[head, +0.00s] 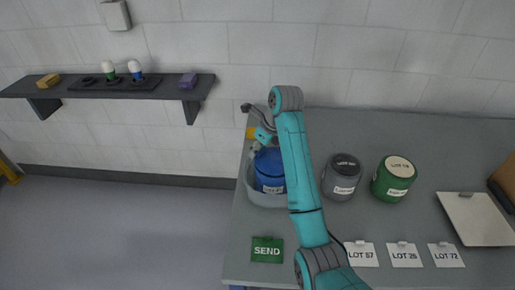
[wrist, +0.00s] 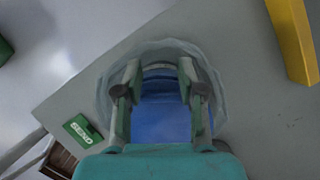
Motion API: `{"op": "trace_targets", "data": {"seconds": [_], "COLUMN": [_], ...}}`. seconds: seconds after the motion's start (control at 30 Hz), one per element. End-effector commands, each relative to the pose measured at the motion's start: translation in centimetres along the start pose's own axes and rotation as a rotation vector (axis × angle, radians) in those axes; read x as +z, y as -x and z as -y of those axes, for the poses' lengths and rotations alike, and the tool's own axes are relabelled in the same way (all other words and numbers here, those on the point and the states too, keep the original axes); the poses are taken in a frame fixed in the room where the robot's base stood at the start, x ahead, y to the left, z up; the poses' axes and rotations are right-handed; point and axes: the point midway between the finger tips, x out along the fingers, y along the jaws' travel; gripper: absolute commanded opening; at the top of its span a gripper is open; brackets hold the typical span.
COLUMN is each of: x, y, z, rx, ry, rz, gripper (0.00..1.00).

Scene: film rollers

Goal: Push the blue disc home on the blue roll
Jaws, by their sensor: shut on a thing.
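The blue roll (head: 270,183) stands upright in a clear round tub (head: 262,199) on the table, partly covered by my arm in the head view. Its top is blue, and I cannot make out where the blue disc ends and the roll begins. My gripper (head: 257,147) is over the tub at the top of the roll. In the wrist view my gripper (wrist: 159,72) has one finger on each side of a blue round surface (wrist: 160,115) and is shut on it. The clear tub wall (wrist: 105,75) rings it. How the disc sits on the roll is hidden.
A grey drum (head: 340,180) and a green drum (head: 393,180) stand right of my arm. A green SEND plate (head: 267,250), several LOT cards (head: 404,255) and a clipboard (head: 477,218) lie on the table. A yellow thing (wrist: 293,40) is beside the tub. A wall shelf (head: 60,90) holds small objects.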

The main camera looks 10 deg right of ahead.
Motion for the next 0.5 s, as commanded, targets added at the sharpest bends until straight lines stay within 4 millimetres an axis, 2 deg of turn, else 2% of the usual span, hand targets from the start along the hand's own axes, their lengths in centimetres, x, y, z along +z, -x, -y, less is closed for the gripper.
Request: {"op": "trace_targets", "data": {"seconds": [0.5], "x": [-0.15], "y": [-0.34], "z": [0.0], "rx": [0.0], "ry": [0.0], "rz": [-0.001], "gripper": [0.02]}}
